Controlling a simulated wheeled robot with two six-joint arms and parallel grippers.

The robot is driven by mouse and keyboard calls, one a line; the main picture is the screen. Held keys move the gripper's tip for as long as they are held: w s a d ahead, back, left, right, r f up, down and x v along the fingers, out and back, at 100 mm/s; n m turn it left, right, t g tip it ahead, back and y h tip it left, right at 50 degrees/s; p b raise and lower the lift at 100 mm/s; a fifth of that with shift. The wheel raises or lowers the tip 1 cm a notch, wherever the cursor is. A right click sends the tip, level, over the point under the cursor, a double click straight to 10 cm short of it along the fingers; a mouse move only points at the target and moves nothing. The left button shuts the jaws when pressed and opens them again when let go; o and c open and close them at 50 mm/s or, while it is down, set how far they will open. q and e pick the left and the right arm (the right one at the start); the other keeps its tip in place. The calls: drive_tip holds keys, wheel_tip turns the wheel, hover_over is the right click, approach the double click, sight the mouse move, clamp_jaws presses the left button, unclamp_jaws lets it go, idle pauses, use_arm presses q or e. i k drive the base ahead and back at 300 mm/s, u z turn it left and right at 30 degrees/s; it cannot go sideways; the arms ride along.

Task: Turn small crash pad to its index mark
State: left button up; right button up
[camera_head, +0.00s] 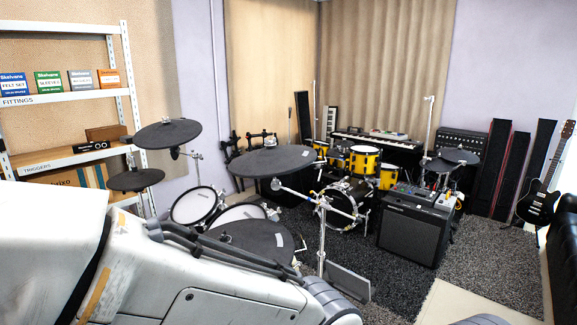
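Several dark round pads stand on an electronic drum kit. One tilted pad (167,134) is at the upper left, with a smaller pad (137,180) below it. A wide pad (275,160) on a stand is in the middle and carries a small light mark near its right edge. Another dark pad (250,240) sits lower, partly hidden by my arm, with a small pale label. I cannot tell which is the small crash pad, or which mark is its index mark. My white arm crosses the lower left. Neither gripper shows.
White-headed drums (196,206) sit among the pads. A black amplifier (412,230) stands on the dark rug (395,285). Yellow drums (365,160) and a keyboard (375,144) are behind. A shelf (65,97) with boxes is left; a guitar (540,200) is right. Pale floor is free at front right.

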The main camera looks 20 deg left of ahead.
sight(261, 163)
drive_tip(key=u, duration=0.45)
drive_tip(key=i, duration=0.9)
drive_tip(key=u, duration=0.55)
